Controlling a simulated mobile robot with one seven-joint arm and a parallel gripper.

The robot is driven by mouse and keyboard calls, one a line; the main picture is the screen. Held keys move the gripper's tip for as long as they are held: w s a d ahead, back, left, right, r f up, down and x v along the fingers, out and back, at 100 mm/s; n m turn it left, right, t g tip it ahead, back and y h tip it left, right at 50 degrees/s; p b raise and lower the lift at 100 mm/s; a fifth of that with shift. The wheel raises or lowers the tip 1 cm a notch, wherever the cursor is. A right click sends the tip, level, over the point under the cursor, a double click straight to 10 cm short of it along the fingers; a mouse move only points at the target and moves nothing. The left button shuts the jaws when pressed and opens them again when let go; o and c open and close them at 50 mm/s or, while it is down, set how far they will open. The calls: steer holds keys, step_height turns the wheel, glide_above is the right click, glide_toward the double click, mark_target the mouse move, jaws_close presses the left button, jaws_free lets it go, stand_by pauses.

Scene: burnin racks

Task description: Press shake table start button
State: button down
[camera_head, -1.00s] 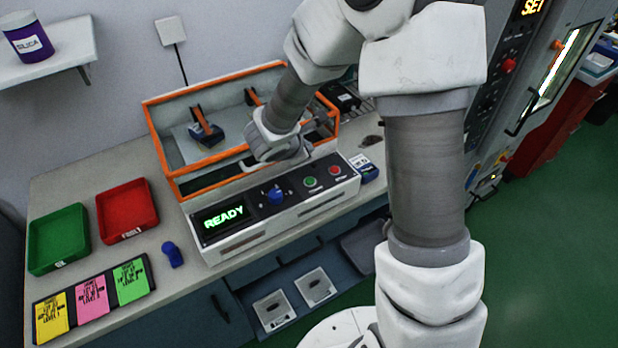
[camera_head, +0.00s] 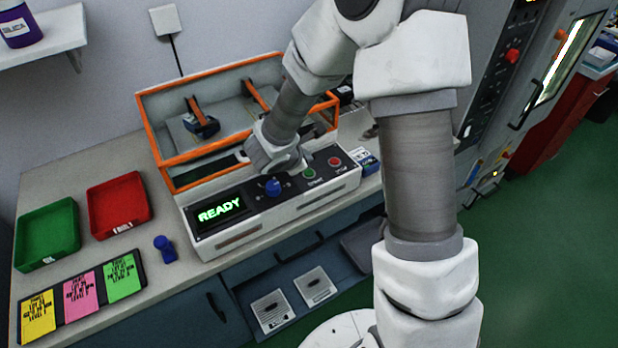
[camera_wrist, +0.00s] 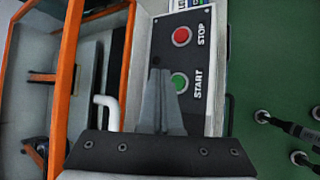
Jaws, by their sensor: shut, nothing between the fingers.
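The shake table is an orange-framed box (camera_head: 190,151) with a white front control panel (camera_head: 270,210). Its display (camera_head: 219,211) reads READY. A blue knob (camera_head: 272,186) sits right of the display. The green START button (camera_head: 309,174) and the red STOP button (camera_head: 334,161) are at the panel's right; both show in the wrist view as green START (camera_wrist: 179,82) and red STOP (camera_wrist: 181,36). My gripper (camera_wrist: 160,75) is shut and empty, its fingertips just left of the START button in the wrist view. I cannot tell whether they touch the panel.
A green tray (camera_head: 48,262) and a red tray (camera_head: 120,231) stand on the counter at left, with yellow, pink and green cards (camera_head: 82,290) in front. A small blue object (camera_head: 164,249) lies near the panel. A tall cabinet (camera_head: 497,90) stands at right.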

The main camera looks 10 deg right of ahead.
mark_target(306, 177)
steer(key=shift+f+b, duration=0.95)
steer(key=shift+f, duration=0.2)
steer(key=shift+f, duration=0.15)
stand_by(1.1)
steer(key=shift+f+b, duration=0.3)
steer(key=shift+b, duration=0.45)
steer(key=shift+f+b, duration=0.4)
steer(key=shift+b, duration=0.15)
stand_by(0.4)
stand_by(0.3)
steer(key=shift+r+p, duration=0.45)
steer(key=shift+r, duration=0.4)
step_height(306, 177, up, 5)
steer(key=p, duration=0.3)
